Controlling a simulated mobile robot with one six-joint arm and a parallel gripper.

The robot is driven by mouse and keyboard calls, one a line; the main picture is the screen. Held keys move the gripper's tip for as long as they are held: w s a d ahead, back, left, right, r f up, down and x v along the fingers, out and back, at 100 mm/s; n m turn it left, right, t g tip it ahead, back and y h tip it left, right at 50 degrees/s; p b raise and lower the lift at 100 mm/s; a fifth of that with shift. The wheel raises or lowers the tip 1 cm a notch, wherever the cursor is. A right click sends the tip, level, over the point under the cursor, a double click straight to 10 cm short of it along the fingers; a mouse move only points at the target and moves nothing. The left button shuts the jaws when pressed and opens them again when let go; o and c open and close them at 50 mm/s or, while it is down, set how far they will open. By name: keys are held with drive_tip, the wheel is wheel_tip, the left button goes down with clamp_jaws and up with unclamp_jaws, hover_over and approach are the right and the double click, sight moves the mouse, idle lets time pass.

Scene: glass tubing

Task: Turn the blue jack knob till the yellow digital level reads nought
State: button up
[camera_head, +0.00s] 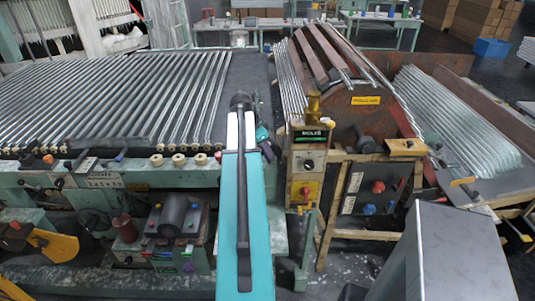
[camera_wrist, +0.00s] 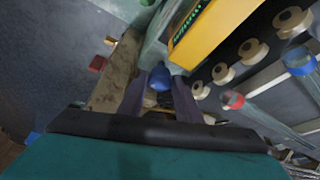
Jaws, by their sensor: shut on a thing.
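In the wrist view the blue jack knob (camera_wrist: 160,78) sits between the two dark fingers of my gripper (camera_wrist: 160,88). The gripper is shut on the knob, and the fingers cover its sides. The yellow digital level (camera_wrist: 228,28) lies just above and to the right of the knob, apart from the fingers. Green marks show on its dark display (camera_wrist: 186,20), but they are too slanted and small to read. In the head view my arm hides the knob, and I cannot make out the level there.
Cream rollers (camera_wrist: 253,50), another blue knob (camera_wrist: 299,60) and a red knob (camera_wrist: 232,99) lie right of the level. Another red knob (camera_wrist: 97,63) is at left. In the head view, glass tubes (camera_head: 120,95) cover the left bench; a control box (camera_head: 305,165) stands right of my arm.

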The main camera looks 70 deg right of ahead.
drive_tip(key=shift+w+d+f+m+g+y+b, duration=0.1)
drive_tip(key=shift+m+g+y+b, duration=0.15)
drive_tip(key=shift+m, duration=0.35)
drive_tip(key=shift+d+m+g+y+b, duration=0.15)
drive_tip(key=shift+m+b, duration=0.2)
drive_tip(key=shift+m, duration=0.25)
drive_tip(key=shift+a+m, duration=0.1)
drive_tip(key=shift+m, duration=0.3)
drive_tip(key=o, duration=1)
drive_tip(key=shift+b+v, duration=1.6)
drive_tip(key=shift+v, duration=5.4)
